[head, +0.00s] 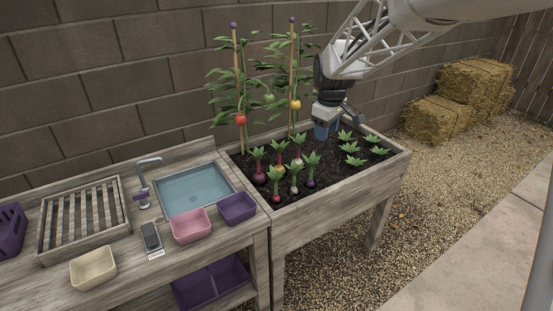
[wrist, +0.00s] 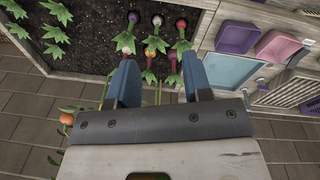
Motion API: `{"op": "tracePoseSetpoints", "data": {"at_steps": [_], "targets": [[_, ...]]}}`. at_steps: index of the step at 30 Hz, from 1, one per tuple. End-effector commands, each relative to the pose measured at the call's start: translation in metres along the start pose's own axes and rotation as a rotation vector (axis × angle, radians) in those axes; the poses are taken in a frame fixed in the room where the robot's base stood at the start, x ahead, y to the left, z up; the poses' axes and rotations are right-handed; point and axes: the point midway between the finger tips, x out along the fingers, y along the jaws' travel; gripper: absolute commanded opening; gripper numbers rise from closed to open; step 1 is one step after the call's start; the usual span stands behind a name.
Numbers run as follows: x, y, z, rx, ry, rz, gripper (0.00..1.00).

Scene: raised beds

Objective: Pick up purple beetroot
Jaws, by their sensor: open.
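Several leafy root crops stand in two short rows in the dark soil of the raised bed in the head view. A small dark purple root (head: 311,184) is at the right end of the front row, and a larger dark magenta root (head: 259,176) is at the left end of the back row. Either could be the purple beetroot; I cannot tell which for sure. My gripper (head: 325,133) hangs above the bed's back part, behind and right of the crops. In the wrist view my gripper (wrist: 160,82) has its blue fingers apart, with nothing held between them.
The wooden bed (head: 340,190) has raised walls. Two staked plants (head: 241,100) with red and yellow fruit rise at the back. Leafy seedlings (head: 355,161) grow at the right. A bench with a sink (head: 195,187) and a purple tub (head: 237,208) adjoins the left.

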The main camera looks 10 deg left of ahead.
Motion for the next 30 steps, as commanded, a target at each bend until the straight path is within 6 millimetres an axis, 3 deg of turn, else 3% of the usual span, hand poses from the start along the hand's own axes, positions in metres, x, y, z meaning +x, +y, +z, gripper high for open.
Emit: {"op": "tracePoseSetpoints", "data": {"at_steps": [13,30], "targets": [[0.077,0.021,-0.115,-0.276,-0.016,-0.032,0.45],[0.198,0.013,-0.249,-0.622,-0.03,-0.072,0.45]]}}
